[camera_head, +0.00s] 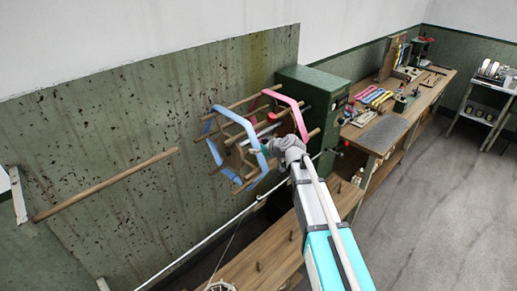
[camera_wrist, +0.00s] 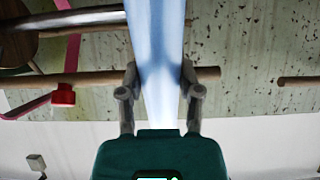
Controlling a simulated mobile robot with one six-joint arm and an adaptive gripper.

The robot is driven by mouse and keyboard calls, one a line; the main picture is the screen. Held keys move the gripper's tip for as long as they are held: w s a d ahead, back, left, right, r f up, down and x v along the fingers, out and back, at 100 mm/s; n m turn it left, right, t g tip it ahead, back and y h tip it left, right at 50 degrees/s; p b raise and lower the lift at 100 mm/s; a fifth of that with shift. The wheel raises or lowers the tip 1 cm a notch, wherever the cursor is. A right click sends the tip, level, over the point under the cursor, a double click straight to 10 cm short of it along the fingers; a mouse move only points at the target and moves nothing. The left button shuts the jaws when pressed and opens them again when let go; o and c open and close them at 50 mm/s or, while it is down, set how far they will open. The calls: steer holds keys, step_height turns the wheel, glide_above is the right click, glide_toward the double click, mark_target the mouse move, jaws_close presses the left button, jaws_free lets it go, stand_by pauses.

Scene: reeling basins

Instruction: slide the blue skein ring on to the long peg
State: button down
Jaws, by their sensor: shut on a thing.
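The blue skein ring (camera_head: 214,151) is a flat six-sided band. In the head view it sits around the left end of a wooden reel (camera_head: 243,101), whose bar ends stick out past it. My gripper (camera_head: 270,150) is at the ring's right edge. In the wrist view my gripper (camera_wrist: 159,92) is shut on the blue band (camera_wrist: 155,40), which runs between the fingers, with a wooden bar crossing behind. The long peg (camera_head: 105,184) juts from the wall side at the far left, bare and apart from the ring. A rod end (camera_wrist: 298,81) at the wrist view's right may be this peg.
A pink skein ring (camera_head: 298,117) hangs on the reel's right part. A dark green cabinet (camera_head: 310,88) stands behind it. A wooden bench (camera_head: 265,262) with short pegs lies below. Space between reel and long peg is open, in front of the stained wall.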

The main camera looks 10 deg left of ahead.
stand_by(0.3)
steer(key=shift+s+a, duration=1.05)
steer(key=shift+s, duration=0.3)
steer(key=shift+s+a, duration=0.1)
steer(key=shift+s+a, duration=1)
steer(key=shift+s, duration=0.3)
steer(key=shift+s+a, duration=0.1)
steer(key=shift+s+a, duration=1)
steer(key=shift+s, duration=0.25)
steer(key=shift+s+a, duration=0.1)
steer(key=s+a, duration=0.4)
steer(key=s, duration=0.1)
steer(key=shift+s, duration=0.15)
stand_by(0.4)
steer(key=shift+r, duration=0.1)
